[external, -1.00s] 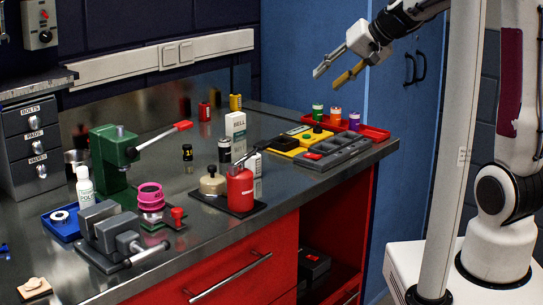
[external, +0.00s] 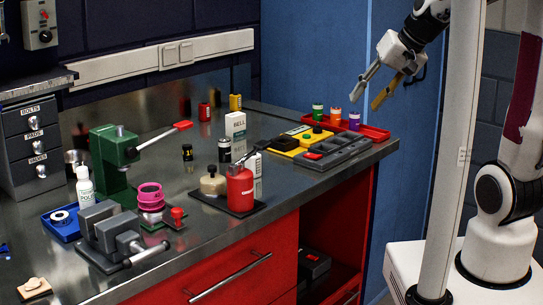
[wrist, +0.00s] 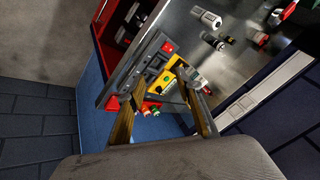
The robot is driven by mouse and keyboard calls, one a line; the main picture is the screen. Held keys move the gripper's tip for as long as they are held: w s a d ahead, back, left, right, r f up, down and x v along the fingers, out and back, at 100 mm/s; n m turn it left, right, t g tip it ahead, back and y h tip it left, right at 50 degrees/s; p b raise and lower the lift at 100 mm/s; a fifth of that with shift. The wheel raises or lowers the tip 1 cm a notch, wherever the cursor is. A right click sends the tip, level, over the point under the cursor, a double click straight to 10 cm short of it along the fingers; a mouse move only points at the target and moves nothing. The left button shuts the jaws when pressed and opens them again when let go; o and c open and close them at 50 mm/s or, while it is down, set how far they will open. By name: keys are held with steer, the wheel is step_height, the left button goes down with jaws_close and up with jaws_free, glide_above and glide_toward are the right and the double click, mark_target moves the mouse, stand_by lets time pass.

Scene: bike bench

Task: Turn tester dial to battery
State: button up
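The tester appears to be the yellow unit (external: 308,143) with a green button and dark parts, lying at the right end of the bench. It also shows in the wrist view as a yellow body (wrist: 166,82), seen between my fingers. Its dial and setting are too small to make out. My gripper (external: 366,102) is open and empty. It hangs in the air above and to the right of the tester, its fingers pointing down and left, apart from everything.
A grey compartment tray (external: 340,153) lies in front of the tester. A red tray (external: 374,133) behind holds green, orange and purple-marked cylinders. Space above the tester is clear.

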steer(key=shift+s+d+f, duration=0.1)
steer(key=shift+s+d, duration=0.15)
steer(key=shift+d, duration=0.05)
steer(key=c, duration=0.8)
steer(key=shift+d+f, duration=0.1)
steer(key=shift+f, duration=0.05)
jaws_close()
steer(key=w+f+m, duration=0.1)
steer(key=w+f, duration=0.1)
steer(key=w, duration=0.6)
steer(key=w+d+f+m+t, duration=0.1)
steer(key=w+f+m, duration=0.1)
steer(key=w, duration=0.7)
steer(key=shift+w+f+h, duration=0.15)
steer(key=shift+f+h, duration=0.15)
steer(key=shift+f, duration=0.55)
